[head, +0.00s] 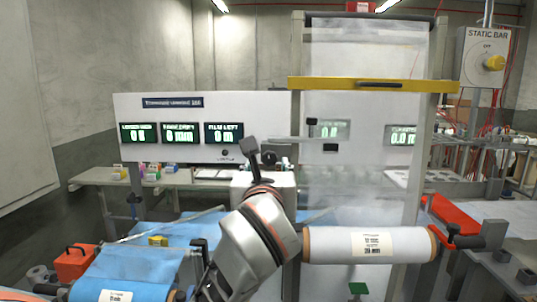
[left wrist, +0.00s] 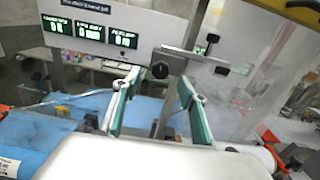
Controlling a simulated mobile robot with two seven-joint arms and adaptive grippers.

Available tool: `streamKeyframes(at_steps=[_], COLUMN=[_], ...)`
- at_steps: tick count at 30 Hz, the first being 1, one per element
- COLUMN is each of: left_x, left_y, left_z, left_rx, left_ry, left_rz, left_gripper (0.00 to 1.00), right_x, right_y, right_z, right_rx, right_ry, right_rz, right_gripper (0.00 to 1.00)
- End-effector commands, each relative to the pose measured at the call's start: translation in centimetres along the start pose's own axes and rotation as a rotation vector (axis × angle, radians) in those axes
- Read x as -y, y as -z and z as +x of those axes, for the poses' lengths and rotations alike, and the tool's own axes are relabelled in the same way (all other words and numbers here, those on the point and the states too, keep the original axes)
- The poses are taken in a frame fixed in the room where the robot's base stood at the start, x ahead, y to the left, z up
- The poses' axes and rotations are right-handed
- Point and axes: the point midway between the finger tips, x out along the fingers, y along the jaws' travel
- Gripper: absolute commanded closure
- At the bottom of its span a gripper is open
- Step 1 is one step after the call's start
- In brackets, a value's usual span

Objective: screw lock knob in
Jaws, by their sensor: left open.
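A dark round knob (left wrist: 160,69) shows in the left wrist view, at the left end of a grey bar (left wrist: 195,58). In that picture it lies between the fingertips of my left gripper (left wrist: 160,86), and seems to be beyond them. The fingers are apart, with teal pads and nothing between them. In the head view my left gripper (head: 259,155) reaches up at the middle, in front of the white machine, and partly hides the knob area. Whether this knob is the lock knob I cannot tell. My right gripper is not in view.
A white film roll (head: 330,245) lies right of my arm, with a red lever (head: 455,214) at its right end. A blue film roll (head: 125,275) and an orange box (head: 75,262) are at lower left. A yellow bar (head: 370,85) crosses the upright frame above.

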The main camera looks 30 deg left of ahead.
Motion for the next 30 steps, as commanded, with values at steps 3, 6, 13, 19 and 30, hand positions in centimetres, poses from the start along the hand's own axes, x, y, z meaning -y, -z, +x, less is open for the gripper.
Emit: streamKeyframes(at_steps=[3, 6, 13, 19, 30], left_x=[0.0, 0.0, -0.2, -0.1, 0.0], left_y=[0.4, 0.4, 0.4, 0.4, 0.4], left_z=[-0.3, 0.0, 2.5, 5.4, 7.5], left_rx=[0.000, 0.002, 0.002, 0.002, 0.000], left_ry=[-0.001, -0.003, -0.007, -0.007, -0.002], left_rz=[0.020, 0.027, 0.028, 0.028, 0.022], left_gripper=[0.58, 0.58, 0.58, 0.58, 0.58], right_x=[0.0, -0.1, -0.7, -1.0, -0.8], right_y=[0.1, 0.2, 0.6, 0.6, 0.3], right_z=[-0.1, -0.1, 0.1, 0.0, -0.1], right_rx=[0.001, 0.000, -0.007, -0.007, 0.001], right_ry=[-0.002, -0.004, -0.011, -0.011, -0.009], right_rz=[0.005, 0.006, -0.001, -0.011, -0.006], right_gripper=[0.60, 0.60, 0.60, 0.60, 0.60])
